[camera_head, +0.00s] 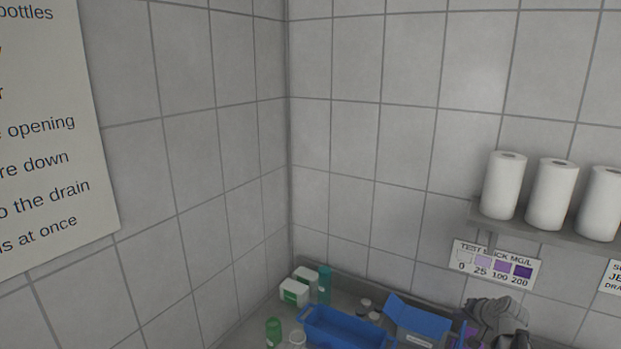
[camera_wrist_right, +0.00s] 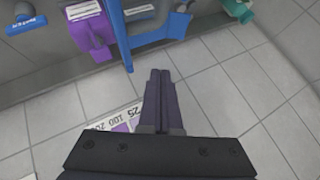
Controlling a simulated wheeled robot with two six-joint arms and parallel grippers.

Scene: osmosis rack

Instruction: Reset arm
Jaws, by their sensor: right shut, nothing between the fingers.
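My right gripper (camera_head: 497,314) shows at the lower right of the head view, in front of the tiled wall and below the colour chart (camera_head: 495,265). In the right wrist view its two dark fingers (camera_wrist_right: 160,78) lie together with nothing between them. The fingers are apart from the purple item (camera_wrist_right: 92,32) and the blue upright (camera_wrist_right: 121,35). My left gripper is not in view.
A blue tray (camera_head: 345,330), a blue-lidded box (camera_head: 418,318), white-and-green boxes (camera_head: 294,292) and a teal bottle (camera_head: 324,284) crowd the counter's corner. A shelf (camera_head: 545,228) holds paper rolls (camera_head: 503,185). A sign (camera_head: 50,140) hangs left. The upper corner is clear.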

